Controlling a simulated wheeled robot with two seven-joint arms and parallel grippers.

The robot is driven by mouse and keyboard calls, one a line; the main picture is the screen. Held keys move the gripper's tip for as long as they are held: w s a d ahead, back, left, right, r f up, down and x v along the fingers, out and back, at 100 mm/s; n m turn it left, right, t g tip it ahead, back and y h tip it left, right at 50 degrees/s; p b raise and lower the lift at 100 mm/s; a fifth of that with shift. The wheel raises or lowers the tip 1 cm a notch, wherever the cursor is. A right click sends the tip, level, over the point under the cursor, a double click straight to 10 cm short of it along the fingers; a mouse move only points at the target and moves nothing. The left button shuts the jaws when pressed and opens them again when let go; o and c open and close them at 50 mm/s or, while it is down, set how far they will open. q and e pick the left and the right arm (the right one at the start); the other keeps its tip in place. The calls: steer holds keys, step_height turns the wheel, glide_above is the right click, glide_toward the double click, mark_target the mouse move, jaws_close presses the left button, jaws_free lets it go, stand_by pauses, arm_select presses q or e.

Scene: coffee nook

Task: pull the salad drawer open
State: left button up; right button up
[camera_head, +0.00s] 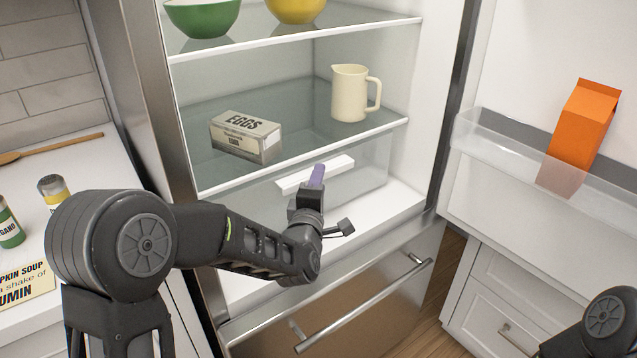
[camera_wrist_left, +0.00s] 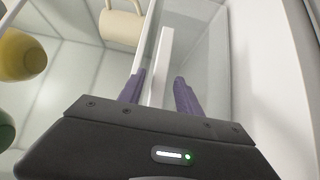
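The salad drawer (camera_head: 371,168) is a clear bin under the lowest glass shelf of the open fridge. A white bar handle (camera_head: 336,169) runs along its front. My left gripper (camera_head: 317,174), with purple fingers, is at the middle of the handle. In the left wrist view the fingers (camera_wrist_left: 160,78) are apart, one on each side of the white handle (camera_wrist_left: 165,48), with gaps showing. How deep the handle sits between them is hard to tell. The drawer appears pushed in. My arm hides part of its left side. My right gripper is out of view.
An egg carton (camera_head: 245,136) and cream pitcher (camera_head: 350,93) stand on the shelf above. The open fridge door at right holds an orange carton (camera_head: 583,125) in its clear bin (camera_head: 490,165). A lower steel drawer has a bar handle (camera_head: 365,305). A counter (camera_head: 85,165) stands left.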

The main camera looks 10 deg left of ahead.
arm_select(q)
jaws_close()
stand_by(1.2)
